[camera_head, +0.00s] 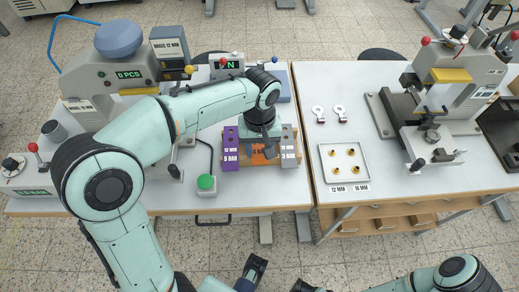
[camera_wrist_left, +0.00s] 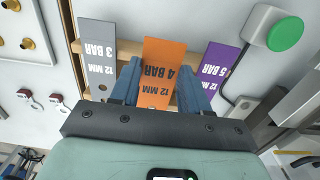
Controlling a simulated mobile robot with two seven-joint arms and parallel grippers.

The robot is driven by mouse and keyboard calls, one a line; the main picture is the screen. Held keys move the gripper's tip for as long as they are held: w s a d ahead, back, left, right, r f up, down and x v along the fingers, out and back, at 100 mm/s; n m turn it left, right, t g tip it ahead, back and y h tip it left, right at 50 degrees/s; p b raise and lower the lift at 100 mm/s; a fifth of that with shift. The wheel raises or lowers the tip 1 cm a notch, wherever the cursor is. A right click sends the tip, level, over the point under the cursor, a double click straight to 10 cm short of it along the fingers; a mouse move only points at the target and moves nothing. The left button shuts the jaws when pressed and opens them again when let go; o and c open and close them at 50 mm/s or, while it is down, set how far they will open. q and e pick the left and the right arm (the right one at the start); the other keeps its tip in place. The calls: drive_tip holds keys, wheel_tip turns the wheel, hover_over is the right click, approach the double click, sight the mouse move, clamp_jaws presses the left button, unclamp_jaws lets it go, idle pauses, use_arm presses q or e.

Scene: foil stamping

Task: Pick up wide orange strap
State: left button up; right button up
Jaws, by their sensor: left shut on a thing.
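The wide orange strap (camera_wrist_left: 165,52), marked 12 MM 4 BAR, stands between a grey strap (camera_wrist_left: 110,52) and a purple strap (camera_wrist_left: 214,66) in the left wrist view. My left gripper (camera_wrist_left: 160,80) is shut on the orange strap, with a blue finger at each side of it. In the head view, the orange strap (camera_head: 259,158) is partly hidden under my left gripper (camera_head: 265,138). The strap is still at the wooden rack (camera_wrist_left: 128,46); whether it touches the rack is unclear. My right arm (camera_head: 450,277) shows at the bottom right, its jaw state unclear.
A green button (camera_head: 206,182) on a grey box is left of the purple strap. A white tray with brass parts (camera_head: 345,182) and two white-and-red tags (camera_head: 318,113) lie on the right table. Presses (camera_head: 112,80) (camera_head: 450,75) stand on both sides.

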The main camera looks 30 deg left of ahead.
sight(260, 152)
use_arm(q)
wheel_tip(260, 152, up, 17)
drive_tip(key=p, duration=0.4)
use_arm(e)
wheel_tip(260, 152, up, 4)
drive_tip(key=shift+f, duration=0.1)
use_arm(q)
drive_tip(key=shift+r, duration=0.1)
drive_tip(key=shift+r+p, duration=1.5)
drive_tip(key=shift+p, duration=0.05)
use_arm(e)
drive_tip(key=shift+w+r, duration=0.35)
drive_tip(key=shift+r, duration=0.5)
drive_tip(key=shift+w+r, duration=0.3)
drive_tip(key=shift+r, duration=0.55)
use_arm(q)
wheel_tip(260, 152, up, 3)
drive_tip(key=p, duration=0.2)
drive_tip(key=shift+p, duration=0.3)
use_arm(e)
drive_tip(key=w+r, duration=0.1)
drive_tip(key=r, duration=0.2)
drive_tip(key=shift+w, duration=0.4)
use_arm(q)
drive_tip(key=shift+s+f, duration=0.1)
drive_tip(key=shift+f, duration=0.05)
use_arm(e)
drive_tip(key=shift+s, duration=0.15)
